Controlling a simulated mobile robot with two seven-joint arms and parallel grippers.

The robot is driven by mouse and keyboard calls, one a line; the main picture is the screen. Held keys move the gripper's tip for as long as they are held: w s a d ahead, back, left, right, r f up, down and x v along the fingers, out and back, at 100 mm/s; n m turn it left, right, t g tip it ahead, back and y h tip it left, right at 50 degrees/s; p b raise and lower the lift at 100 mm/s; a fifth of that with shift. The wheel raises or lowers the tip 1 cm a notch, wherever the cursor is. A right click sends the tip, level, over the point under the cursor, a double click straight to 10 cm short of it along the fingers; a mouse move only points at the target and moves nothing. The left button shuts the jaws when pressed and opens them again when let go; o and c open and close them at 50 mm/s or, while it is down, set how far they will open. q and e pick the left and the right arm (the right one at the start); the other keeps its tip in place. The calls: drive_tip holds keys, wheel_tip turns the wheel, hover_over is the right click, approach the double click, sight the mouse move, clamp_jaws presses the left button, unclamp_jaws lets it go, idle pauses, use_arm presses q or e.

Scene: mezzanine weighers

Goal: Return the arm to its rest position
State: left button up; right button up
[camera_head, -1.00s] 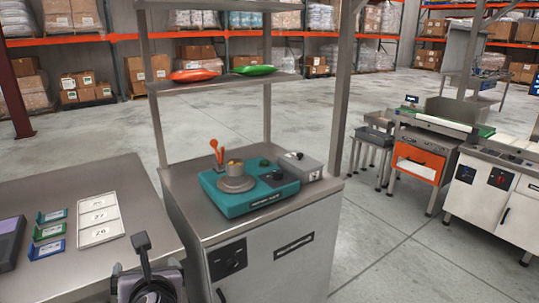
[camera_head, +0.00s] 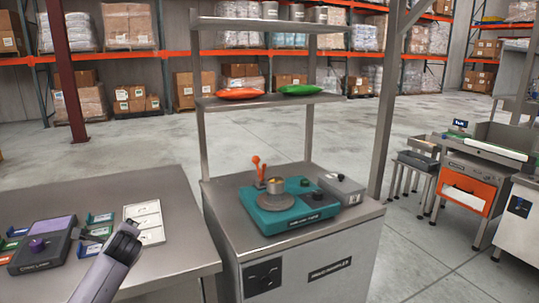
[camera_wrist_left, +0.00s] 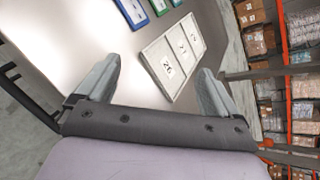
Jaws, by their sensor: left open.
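My left arm comes in from the bottom left in the head view, with its left gripper (camera_head: 128,229) over the grey table (camera_head: 180,198), close to the white tray (camera_head: 154,236). In the left wrist view the left gripper (camera_wrist_left: 158,68) has its two grey fingers wide apart with nothing between them. The white tray with numbered cells (camera_wrist_left: 150,49) lies beyond the fingertips there. The head view does not clearly show the fingers or the gap to the table. My right gripper is in neither view.
A dark device with a purple top (camera_head: 43,241) and several small coloured holders (camera_head: 101,218) lie on the table. A teal weigher (camera_head: 289,216) stands on the cabinet to the right, under a shelf with red (camera_head: 240,93) and green (camera_head: 300,90) bags. Open floor lies behind.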

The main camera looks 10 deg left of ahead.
use_arm(q)
drive_tip(key=w+d+r+n+t+h, duration=0.7)
drive_tip(key=d+n+t, duration=0.25)
drive_tip(key=n, duration=0.55)
drive_tip(key=s+d+f+g+h, duration=0.1)
drive_tip(key=s+d+f+g, duration=0.1)
drive_tip(key=s+d+f, duration=0.5)
drive_tip(key=s+d+f+g+h, duration=0.1)
drive_tip(key=s+d+f+g, duration=0.15)
drive_tip(key=s+f, duration=0.85)
drive_tip(key=s+d+f+g, duration=0.1)
drive_tip(key=s+d+f, duration=0.1)
drive_tip(key=s, duration=0.4)
drive_tip(key=s+d+f+g+h, duration=0.1)
drive_tip(key=s+d+f, duration=0.2)
drive_tip(key=s, duration=0.4)
drive_tip(key=s+d+f+g, duration=0.1)
drive_tip(key=s+d+f, duration=0.2)
drive_tip(key=s+f, duration=0.2)
drive_tip(key=shift+s+n+h, duration=0.4)
drive_tip(key=shift+s, duration=0.65)
